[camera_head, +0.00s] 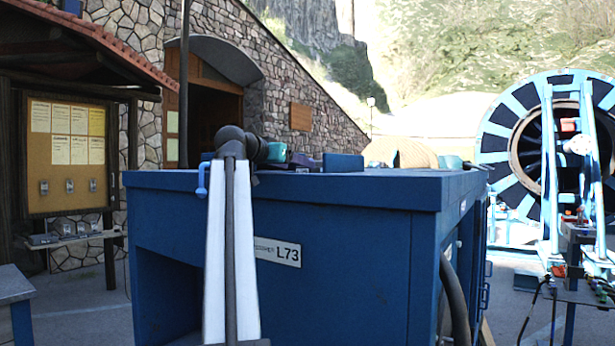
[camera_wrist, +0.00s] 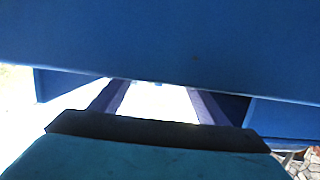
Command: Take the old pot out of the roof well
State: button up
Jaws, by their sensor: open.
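No pot can be made out in either view, and the inside of the roof well is hidden. The blue cabinet (camera_head: 330,245) labelled L73 stands in front of me, its roof seen almost edge-on. A small blue block (camera_head: 343,163) rises from the roof. My gripper (camera_head: 307,161) is low over the roof, just left of that block, with its teal body and purple fingers partly hidden. In the wrist view my gripper (camera_wrist: 157,98) has its two purple fingers apart, with nothing visible between them. A broad blue surface (camera_wrist: 170,40) covers the fingertips there.
A small teal item (camera_head: 450,162) sits at the roof's right end. A large cable reel (camera_head: 495,150) stands behind on the right. A dark hose (camera_head: 455,300) hangs beside the cabinet. A notice board (camera_head: 68,155) and stone building are on the left.

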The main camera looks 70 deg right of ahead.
jog(key=shift+s+d, duration=0.1)
jog(key=shift+d, duration=0.2)
jog(key=shift+r+p+x, duration=0.1)
jog(key=shift+p+x, duration=0.5)
jog(key=shift+r+p+x, duration=0.15)
jog(key=shift+p+x, duration=0.4)
jog(key=shift+x, duration=0.1)
jog(key=shift+p+x, duration=0.45)
jog(key=shift+x, duration=0.85)
jog(key=shift+f, duration=0.1)
jog(key=c, duration=1.3)
